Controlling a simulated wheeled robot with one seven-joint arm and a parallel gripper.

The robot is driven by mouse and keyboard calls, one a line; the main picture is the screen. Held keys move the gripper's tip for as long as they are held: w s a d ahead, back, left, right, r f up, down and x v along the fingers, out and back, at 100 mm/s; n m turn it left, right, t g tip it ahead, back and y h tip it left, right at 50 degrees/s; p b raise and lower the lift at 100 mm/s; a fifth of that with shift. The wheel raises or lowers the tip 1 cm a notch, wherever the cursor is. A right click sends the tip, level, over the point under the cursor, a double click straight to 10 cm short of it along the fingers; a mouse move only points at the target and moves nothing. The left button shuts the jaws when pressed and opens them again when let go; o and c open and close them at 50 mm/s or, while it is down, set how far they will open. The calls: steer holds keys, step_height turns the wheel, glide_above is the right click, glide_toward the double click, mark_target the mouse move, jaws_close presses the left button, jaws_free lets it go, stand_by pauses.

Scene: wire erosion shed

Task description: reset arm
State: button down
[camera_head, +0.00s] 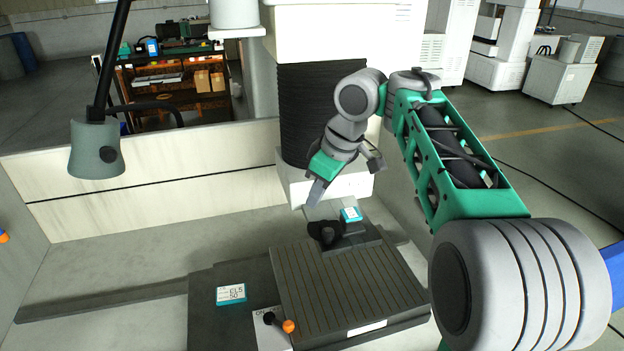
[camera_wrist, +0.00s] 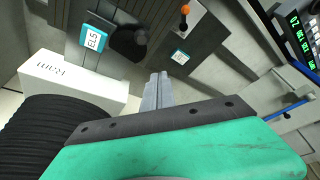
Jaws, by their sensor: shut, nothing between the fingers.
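My gripper (camera_head: 317,193) is raised over the back of the machine bed, with its fingers pointing down. In the wrist view my gripper (camera_wrist: 158,90) shows its two grey fingers close together, shut and empty. It is apart from the objects below it. My arm reaches in from the right side of the head view.
A grooved dark plate (camera_head: 350,295) lies below. An orange-knobbed lever (camera_head: 288,326) stands in front. A black bellows column (camera_head: 308,115) rises close behind my gripper. A lamp (camera_head: 97,148) hangs at left.

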steer(key=s+d+f+m+t+h+b, duration=0.1)
steer(key=s+d+f+m, duration=0.4)
steer(key=s+f+m, duration=0.1)
steer(key=s+d+f+m+t+h+b, duration=0.1)
steer(key=s+d+f+m, duration=0.4)
steer(key=s, duration=0.6)
step_height(320, 180, down, 3)
steer(key=shift+s+d+r+m+t+h, duration=0.15)
steer(key=shift+s+d+m+t+h, duration=0.2)
steer(key=shift+d+h, duration=0.3)
